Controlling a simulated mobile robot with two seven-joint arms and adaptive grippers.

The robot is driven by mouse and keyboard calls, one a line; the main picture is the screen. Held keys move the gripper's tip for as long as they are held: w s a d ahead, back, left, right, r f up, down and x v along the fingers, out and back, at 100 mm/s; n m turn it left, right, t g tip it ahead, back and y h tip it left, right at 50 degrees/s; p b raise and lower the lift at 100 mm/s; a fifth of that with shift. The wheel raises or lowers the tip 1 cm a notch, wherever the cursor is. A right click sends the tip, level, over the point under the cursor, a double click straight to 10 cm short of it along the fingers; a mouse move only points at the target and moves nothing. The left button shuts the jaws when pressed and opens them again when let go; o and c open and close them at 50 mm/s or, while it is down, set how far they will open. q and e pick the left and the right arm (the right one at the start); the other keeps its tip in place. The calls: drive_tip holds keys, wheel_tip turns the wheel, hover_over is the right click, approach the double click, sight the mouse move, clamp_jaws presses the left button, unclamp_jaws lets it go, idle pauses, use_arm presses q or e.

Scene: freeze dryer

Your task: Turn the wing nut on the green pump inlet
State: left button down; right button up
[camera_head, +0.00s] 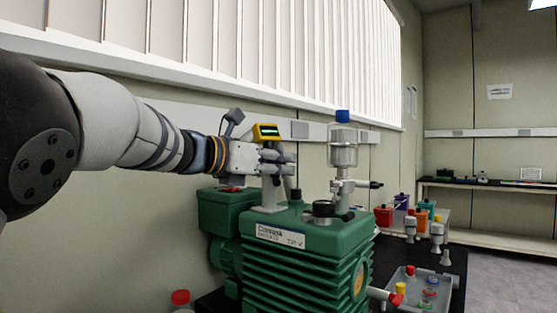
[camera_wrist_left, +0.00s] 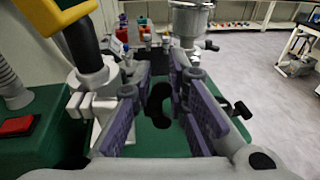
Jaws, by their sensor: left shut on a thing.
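The green pump (camera_head: 310,235) stands on a dark bench, with a white inlet pipe (camera_head: 270,192) rising from its top under a yellow gauge (camera_head: 266,132). A pale clamp (camera_wrist_left: 88,104) on the pipe shows in the left wrist view, left of the fingers. My left gripper (camera_head: 290,162) is level beside the pipe, above the pump. Dark shapes show between the pads over the pump top. My right gripper is not in view.
A glass vessel with a blue cap (camera_head: 343,150) stands on a valve with a black lever (camera_head: 375,185), close right of the gripper. A grey tray (camera_head: 412,303) of small parts and several coloured containers (camera_head: 384,216) are on the right. The wall is close behind.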

use_arm(q)
drive_tip(key=shift+w+a+r+g+y, duration=0.1)
drive_tip(key=shift+g+y, duration=0.2)
drive_tip(key=shift+y, duration=0.2)
drive_tip(key=c, duration=1.4)
unclamp_jaws()
drive_tip(key=shift+w+a, duration=0.1)
drive_tip(key=v, duration=1.2)
